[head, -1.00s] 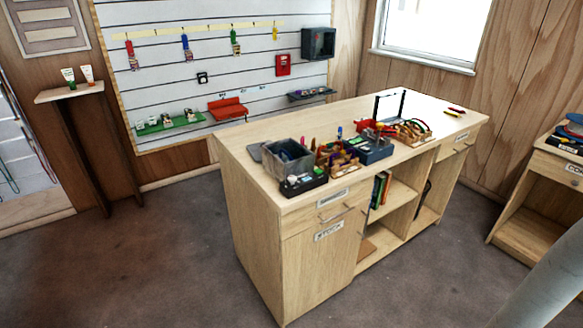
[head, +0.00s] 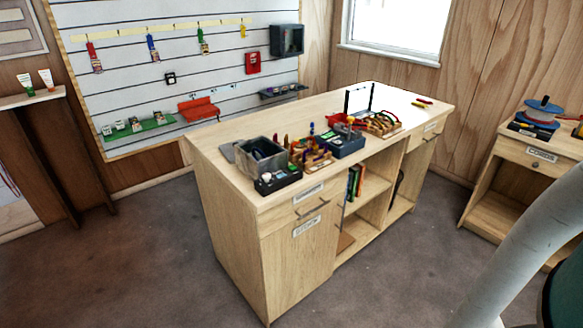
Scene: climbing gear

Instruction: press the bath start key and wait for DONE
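A grey open tub (head: 260,156) stands at the near left corner of the wooden counter; it looks like the bath, with dark contents. A black box with small buttons on top (head: 277,180) sits at the counter's front edge, just before the tub. Which button is the start key, and any DONE reading, are too small to tell. My gripper is not in view. Only a pale grey link of my arm (head: 520,262) shows at the lower right, well apart from the counter.
The counter (head: 215,150) also holds wooden racks of tools (head: 312,156), a dark blue box (head: 345,142) and a thin black frame. A side cabinet with a cable reel (head: 543,110) stands at right. The grey floor (head: 400,270) before the counter is clear.

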